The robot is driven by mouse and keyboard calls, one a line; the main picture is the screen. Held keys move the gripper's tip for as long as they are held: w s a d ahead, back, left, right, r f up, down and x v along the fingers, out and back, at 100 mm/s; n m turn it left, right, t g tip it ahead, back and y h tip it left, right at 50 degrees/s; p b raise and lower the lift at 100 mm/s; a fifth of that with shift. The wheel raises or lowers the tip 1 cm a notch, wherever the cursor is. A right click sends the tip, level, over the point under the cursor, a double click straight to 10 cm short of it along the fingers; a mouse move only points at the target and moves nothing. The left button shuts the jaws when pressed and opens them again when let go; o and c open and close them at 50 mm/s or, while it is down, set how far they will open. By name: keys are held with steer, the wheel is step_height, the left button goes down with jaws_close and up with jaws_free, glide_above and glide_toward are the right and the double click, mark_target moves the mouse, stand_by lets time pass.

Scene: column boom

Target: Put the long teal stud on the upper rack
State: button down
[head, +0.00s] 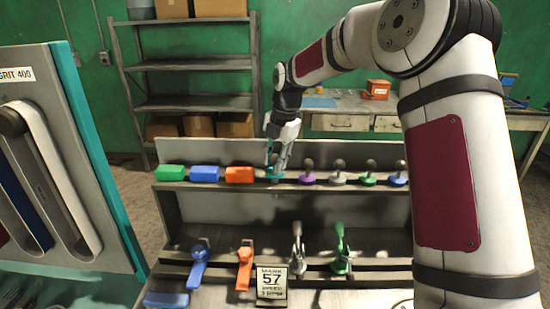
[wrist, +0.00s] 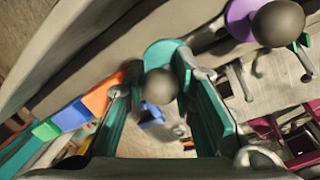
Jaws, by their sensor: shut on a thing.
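The teal stud (head: 275,174) stands on the upper rack (head: 255,187), between the orange block and the purple stud. In the wrist view the teal stud (wrist: 158,54) shows a round teal base and a grey ball top. My gripper (head: 277,163) is over it, pointing down. In the wrist view the two teal-sided fingers of my gripper (wrist: 155,82) are on either side of the ball and shut on the stud. The stud's base looks to be at the rack's surface; I cannot tell whether it touches. Its shank is hidden.
Purple (head: 308,178), grey (head: 338,178), green (head: 368,178) and blue (head: 398,179) studs stand to the right. Green (head: 170,173), blue (head: 205,174) and orange (head: 240,175) blocks sit left. A panel (head: 75,150) stands left.

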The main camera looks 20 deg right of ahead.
steer(key=shift+f, duration=0.25)
steer(key=shift+f, duration=0.35)
steer(key=shift+f, duration=0.55)
steer(key=c, duration=1.6)
jaws_free()
steer(key=shift+r, duration=0.2)
steer(key=shift+r, duration=3.6)
steer(key=shift+o, duration=0.4)
